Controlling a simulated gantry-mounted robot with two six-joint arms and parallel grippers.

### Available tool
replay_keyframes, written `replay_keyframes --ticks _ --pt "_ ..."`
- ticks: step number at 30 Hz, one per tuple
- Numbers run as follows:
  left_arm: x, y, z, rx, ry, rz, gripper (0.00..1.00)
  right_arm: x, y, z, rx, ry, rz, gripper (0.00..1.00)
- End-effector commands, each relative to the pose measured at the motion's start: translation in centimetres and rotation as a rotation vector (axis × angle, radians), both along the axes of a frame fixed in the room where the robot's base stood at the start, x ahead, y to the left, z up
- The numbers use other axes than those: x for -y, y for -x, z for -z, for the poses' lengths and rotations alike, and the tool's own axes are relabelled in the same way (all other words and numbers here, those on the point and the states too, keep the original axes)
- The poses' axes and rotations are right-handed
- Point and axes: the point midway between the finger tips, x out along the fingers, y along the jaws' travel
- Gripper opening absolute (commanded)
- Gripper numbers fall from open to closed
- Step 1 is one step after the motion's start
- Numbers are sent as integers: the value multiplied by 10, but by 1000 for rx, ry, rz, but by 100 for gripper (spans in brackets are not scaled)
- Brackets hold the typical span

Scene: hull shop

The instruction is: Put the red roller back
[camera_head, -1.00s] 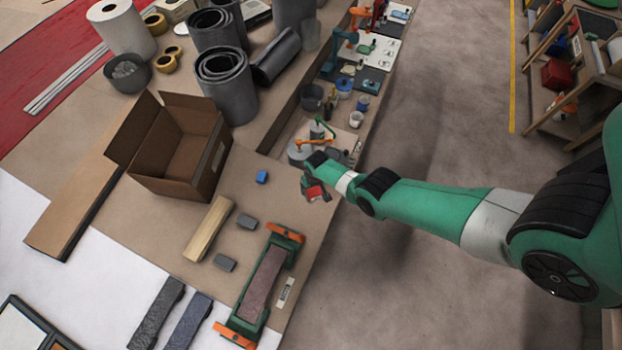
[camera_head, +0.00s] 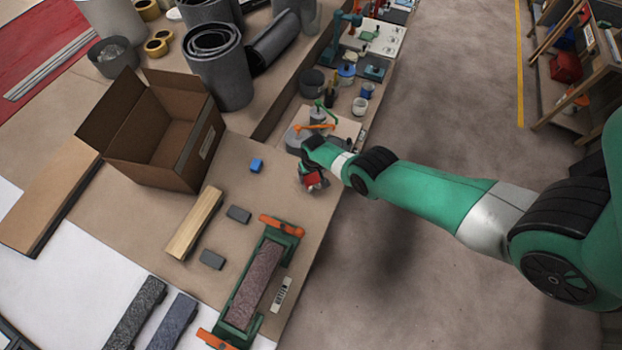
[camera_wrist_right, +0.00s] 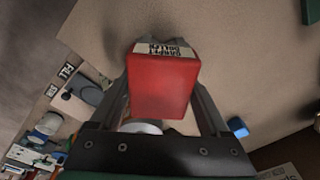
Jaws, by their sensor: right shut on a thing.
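A red roller (camera_head: 313,180) is held in my right gripper (camera_head: 308,184), over the right edge of the bench. In the right wrist view, the red roller (camera_wrist_right: 162,85) shows as a red block-shaped body with a pale printed label at its far end. My right gripper's two fingers stand on either side of it. The fingertips are partly hidden behind it. In the head view the roller is small and partly covered by the gripper. My left gripper is not in view.
A grey round base with an orange-and-green fixture (camera_head: 315,127) stands just behind the gripper. A blue block (camera_head: 256,165) lies to its left, near an open cardboard box (camera_head: 200,150). A green clamp frame with orange ends (camera_head: 282,250) lies nearer the front. Open floor is to the right.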

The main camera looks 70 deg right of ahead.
Motion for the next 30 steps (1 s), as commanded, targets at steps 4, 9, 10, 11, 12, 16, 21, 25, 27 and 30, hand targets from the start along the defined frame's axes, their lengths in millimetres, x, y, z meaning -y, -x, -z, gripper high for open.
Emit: replay_keyframes --ticks 4,9,10,11,12,16,21,25,27,30 --pt "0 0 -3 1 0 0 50 0 -1 -3 1 1 0 0" --pt "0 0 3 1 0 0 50 0 -1 3 1 1 0 0" --pt "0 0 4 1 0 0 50 0 0 4 1 1 0 0" --pt "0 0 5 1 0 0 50 0 0 5 1 1 0 0" --pt "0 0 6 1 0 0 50 0 0 6 1 1 0 0" --pt "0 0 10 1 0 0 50 0 1 12 -1 0 0 0" --pt "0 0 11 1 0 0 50 -2 3 14 -6 -3 0 88" --pt "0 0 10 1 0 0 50 -1 2 12 -3 -2 0 100" --pt "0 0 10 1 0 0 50 -1 2 12 -3 -1 0 100" --pt "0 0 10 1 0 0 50 -1 1 11 -3 -1 0 100"
